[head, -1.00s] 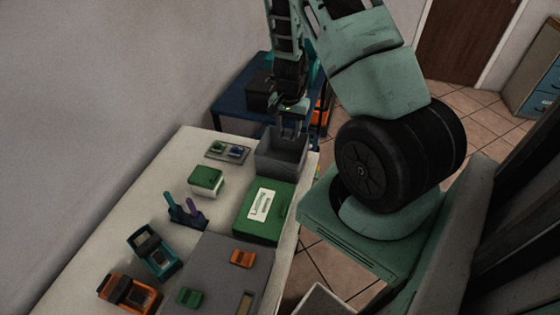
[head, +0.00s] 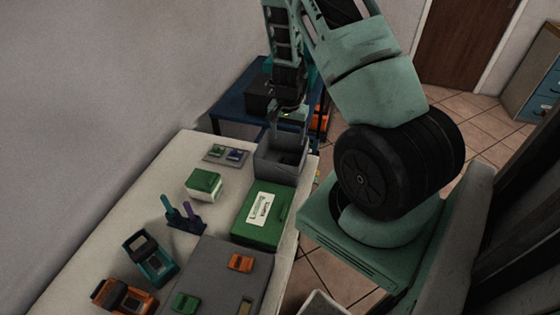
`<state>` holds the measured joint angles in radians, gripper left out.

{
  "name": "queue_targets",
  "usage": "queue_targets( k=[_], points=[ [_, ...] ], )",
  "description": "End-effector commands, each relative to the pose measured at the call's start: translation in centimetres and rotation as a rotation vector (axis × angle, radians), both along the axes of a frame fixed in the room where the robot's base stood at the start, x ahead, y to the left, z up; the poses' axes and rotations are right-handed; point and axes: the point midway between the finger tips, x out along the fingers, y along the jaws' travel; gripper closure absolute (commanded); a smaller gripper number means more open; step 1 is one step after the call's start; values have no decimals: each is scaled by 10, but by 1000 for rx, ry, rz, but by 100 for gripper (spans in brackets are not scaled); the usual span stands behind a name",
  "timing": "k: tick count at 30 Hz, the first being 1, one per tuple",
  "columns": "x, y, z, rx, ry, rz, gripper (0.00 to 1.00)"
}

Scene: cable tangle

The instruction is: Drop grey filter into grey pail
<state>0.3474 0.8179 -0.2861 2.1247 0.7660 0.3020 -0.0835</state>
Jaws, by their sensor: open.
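The grey pail (head: 268,166) stands at the far end of the white table in the head view. My gripper (head: 288,128) points down over the pail's opening and is open. Its fingertips are small and dark against the pail, so how deep they reach is hard to tell. I cannot make out the grey filter; the pail's inside is dark and partly covered by my gripper.
A green box with a white label (head: 262,215) stands close in front of the pail. A small tray (head: 226,155) and a green-and-white box (head: 204,185) are to the left. A grey mat (head: 215,265) lies nearer, with small blocks. A blue table (head: 235,105) stands behind.

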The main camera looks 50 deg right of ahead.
Motion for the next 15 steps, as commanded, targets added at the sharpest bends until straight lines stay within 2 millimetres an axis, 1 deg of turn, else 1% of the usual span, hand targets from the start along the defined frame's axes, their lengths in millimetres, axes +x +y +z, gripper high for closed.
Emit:
queue_targets(
  k=[5, 15],
  points=[
    [2, 0, 31, -3, -6, 5, 30],
    [2, 1, 112, -2, -6, 4, 30]
  ],
)
